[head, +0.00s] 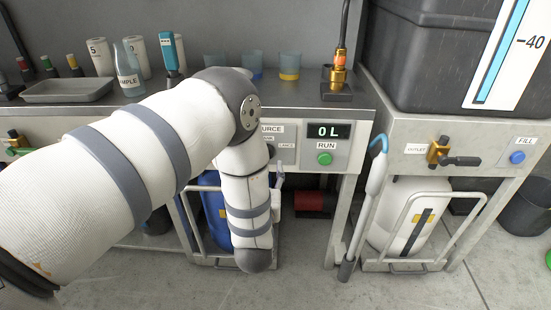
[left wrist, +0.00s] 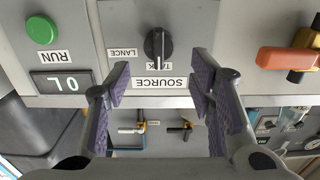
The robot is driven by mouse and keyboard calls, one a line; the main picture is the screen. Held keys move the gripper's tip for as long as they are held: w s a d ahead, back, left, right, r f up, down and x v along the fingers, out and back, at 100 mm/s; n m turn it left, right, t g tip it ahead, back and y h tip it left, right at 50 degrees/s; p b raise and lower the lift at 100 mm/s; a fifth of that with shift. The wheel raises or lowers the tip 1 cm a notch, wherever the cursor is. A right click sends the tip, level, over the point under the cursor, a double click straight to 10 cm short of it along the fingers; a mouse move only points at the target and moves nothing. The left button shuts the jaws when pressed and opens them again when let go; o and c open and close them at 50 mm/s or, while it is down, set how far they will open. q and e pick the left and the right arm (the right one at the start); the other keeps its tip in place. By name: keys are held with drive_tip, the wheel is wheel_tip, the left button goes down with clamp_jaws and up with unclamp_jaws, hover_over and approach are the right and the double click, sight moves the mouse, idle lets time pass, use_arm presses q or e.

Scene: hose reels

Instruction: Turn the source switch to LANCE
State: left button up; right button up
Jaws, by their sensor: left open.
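The source switch is a black knob (left wrist: 158,44) on the grey panel, shown upside down in the left wrist view. Its white mark appears to point at the TANK label (left wrist: 176,66). The LANCE label (left wrist: 122,52) is beside the knob. My left gripper (left wrist: 160,78) is open and empty, its purple-padded fingers spread to either side of the knob's line and seemingly short of it. In the head view my left arm covers most of the switch, and the LANCE label (head: 287,146) shows just right of the arm.
A green RUN button (head: 324,158) and a 0 L display (head: 328,131) are close by on the panel. A lance (head: 363,205) leans between the bench and the tank stand. An orange-lit brass fitting (head: 338,73) stands on the bench (head: 283,97).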

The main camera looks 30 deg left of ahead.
use_arm(q)
drive_tip(key=x, duration=0.6)
drive_tip(key=shift+w+b, duration=0.1)
drive_tip(key=shift+b, duration=0.25)
drive_tip(key=c, duration=1.1)
drive_tip(key=shift+d+m, duration=0.1)
drive_tip(key=shift+m, duration=0.2)
drive_tip(key=m+p, duration=0.1)
drive_tip(key=m, duration=0.1)
drive_tip(key=shift+d+m, duration=0.1)
drive_tip(key=shift+m, duration=0.3)
drive_tip(key=m, duration=0.3)
drive_tip(key=shift+w+f+m+p, duration=0.1)
drive_tip(key=shift+m+p, duration=0.2)
drive_tip(key=m, duration=0.3)
drive_tip(key=shift+d+f, duration=0.1)
drive_tip(key=shift+f+m, duration=0.1)
drive_tip(key=shift+m, duration=1.9)
